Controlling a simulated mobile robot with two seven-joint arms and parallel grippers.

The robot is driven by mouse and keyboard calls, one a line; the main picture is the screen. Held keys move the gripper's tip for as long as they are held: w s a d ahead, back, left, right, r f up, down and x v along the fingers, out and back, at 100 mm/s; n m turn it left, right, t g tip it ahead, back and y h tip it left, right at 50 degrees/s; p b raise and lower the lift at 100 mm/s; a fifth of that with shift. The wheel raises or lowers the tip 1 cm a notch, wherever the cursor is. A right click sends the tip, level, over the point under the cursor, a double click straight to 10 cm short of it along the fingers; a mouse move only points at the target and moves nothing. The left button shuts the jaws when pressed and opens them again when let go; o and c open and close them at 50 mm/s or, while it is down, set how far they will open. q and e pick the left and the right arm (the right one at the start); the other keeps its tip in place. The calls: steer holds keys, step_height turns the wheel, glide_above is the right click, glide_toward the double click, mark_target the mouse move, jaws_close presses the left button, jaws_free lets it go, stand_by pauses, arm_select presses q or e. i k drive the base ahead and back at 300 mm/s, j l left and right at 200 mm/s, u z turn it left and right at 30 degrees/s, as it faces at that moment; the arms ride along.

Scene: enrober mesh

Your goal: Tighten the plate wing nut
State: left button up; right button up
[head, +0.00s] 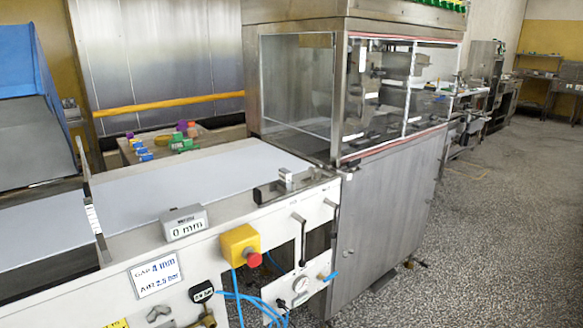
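A grey readout (184,223) on the conveyor's near rail shows 0 mm. A white sign (156,274) on the side panel reads GAP 4 mm and AIR 2.5 bar. A small black readout (202,291) lower down shows a bar value too small to read surely. Neither of my grippers is in view.
The white conveyor belt (170,190) runs to a glass-sided steel enclosure (385,205). The near panel carries a yellow box (240,246) with a red button, black handles, blue hoses (238,298) and a brass valve (207,319). Speckled floor (500,230) at right is open.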

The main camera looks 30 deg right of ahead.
mark_target(315, 176)
steer(key=z, duration=1.15)
